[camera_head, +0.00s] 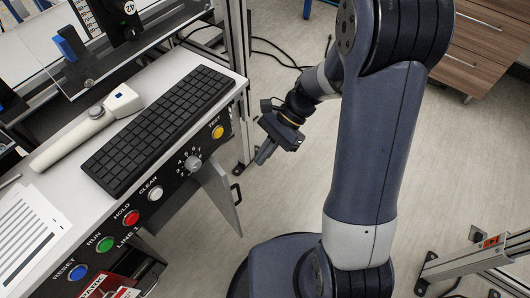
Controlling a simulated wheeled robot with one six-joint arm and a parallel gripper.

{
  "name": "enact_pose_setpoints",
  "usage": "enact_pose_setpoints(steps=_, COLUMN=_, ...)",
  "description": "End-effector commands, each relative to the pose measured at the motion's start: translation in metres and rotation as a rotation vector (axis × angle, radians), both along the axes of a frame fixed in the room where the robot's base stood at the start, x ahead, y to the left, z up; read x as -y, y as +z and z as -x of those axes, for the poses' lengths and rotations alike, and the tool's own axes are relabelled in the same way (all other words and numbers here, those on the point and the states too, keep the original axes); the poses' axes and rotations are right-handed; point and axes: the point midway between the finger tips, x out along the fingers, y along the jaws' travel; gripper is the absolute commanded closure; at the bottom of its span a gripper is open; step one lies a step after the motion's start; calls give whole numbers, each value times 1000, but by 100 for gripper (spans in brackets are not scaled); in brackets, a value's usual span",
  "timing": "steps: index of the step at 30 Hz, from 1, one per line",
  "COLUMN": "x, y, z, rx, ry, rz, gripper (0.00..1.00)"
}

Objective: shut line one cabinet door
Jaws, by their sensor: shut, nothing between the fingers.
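The line one cabinet door (217,190) is a grey panel below the control panel marked LINE 1. It stands open, swung out from the cabinet front, with a dark handle (237,194) near its outer edge. My gripper (262,157) is shut and empty. In this view it appears above and to the right of the door handle, with a visible gap between them. The cabinet's inside is mostly hidden under the control panel.
The control panel has a rotary knob (193,163) and several coloured buttons, including a green one (104,244). A keyboard (158,128) and a handheld scanner (90,124) lie on the desk. A metal post (237,60) stands behind the door. Open floor lies to the right.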

Motion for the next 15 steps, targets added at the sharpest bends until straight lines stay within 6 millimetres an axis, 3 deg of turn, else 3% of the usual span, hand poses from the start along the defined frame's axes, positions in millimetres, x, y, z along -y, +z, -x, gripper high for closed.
enact_pose_setpoints(steps=8, x=-36, y=-46, z=26, rx=-3, ry=5, rz=1, gripper=100)
enact_pose_setpoints(steps=15, x=-61, y=-44, z=43, rx=0, ry=4, rz=1, gripper=100)
